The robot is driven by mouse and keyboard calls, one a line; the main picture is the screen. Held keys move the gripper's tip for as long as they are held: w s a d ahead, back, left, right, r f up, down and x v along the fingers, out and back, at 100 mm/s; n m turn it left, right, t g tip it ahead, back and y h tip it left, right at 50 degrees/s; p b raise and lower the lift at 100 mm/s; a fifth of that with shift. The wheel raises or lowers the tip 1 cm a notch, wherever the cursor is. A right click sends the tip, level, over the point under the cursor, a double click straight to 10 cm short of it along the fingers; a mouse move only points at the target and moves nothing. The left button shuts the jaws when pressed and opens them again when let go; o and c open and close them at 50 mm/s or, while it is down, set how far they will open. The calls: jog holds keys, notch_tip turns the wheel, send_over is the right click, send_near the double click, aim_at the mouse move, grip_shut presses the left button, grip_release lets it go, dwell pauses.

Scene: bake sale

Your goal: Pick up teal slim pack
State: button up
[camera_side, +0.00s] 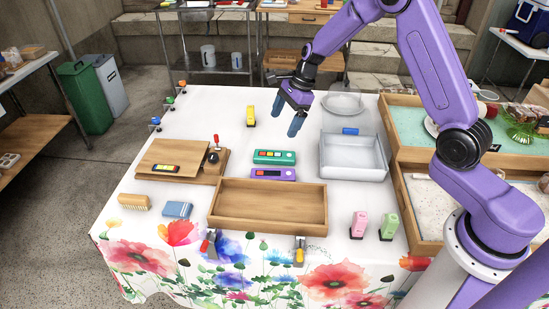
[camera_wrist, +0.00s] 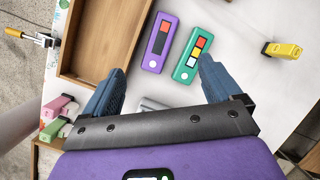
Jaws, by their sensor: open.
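The teal slim pack (camera_side: 274,157) lies flat on the white tablecloth, with red, orange and yellow squares and a dark panel on top. It also shows in the wrist view (camera_wrist: 191,57), near the right finger. A similar purple slim pack (camera_side: 273,174) lies close beside it, and in the wrist view it is on the left (camera_wrist: 160,42). My gripper (camera_side: 284,123) is open and empty, above the table and beyond the teal pack as seen from the side. In the wrist view, its two blue fingers (camera_wrist: 160,66) are spread apart.
A wooden tray (camera_side: 267,222) stands close in front of the packs. A grey bin (camera_side: 353,172) stands to their right. A wooden board (camera_side: 172,181) with a black-and-red tool is at left. A yellow stapler-like object (camera_side: 250,116) is at the back.

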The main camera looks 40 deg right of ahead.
jog(key=w+d+f+m+t, duration=0.1)
jog(key=w+d+f+m, duration=0.35)
jog(key=d+m, duration=0.3)
send_near(276, 154)
jog(key=shift+n, duration=0.25)
jog(key=x, duration=0.9)
jog(key=shift+a, duration=0.2)
jog(key=c, duration=1.3)
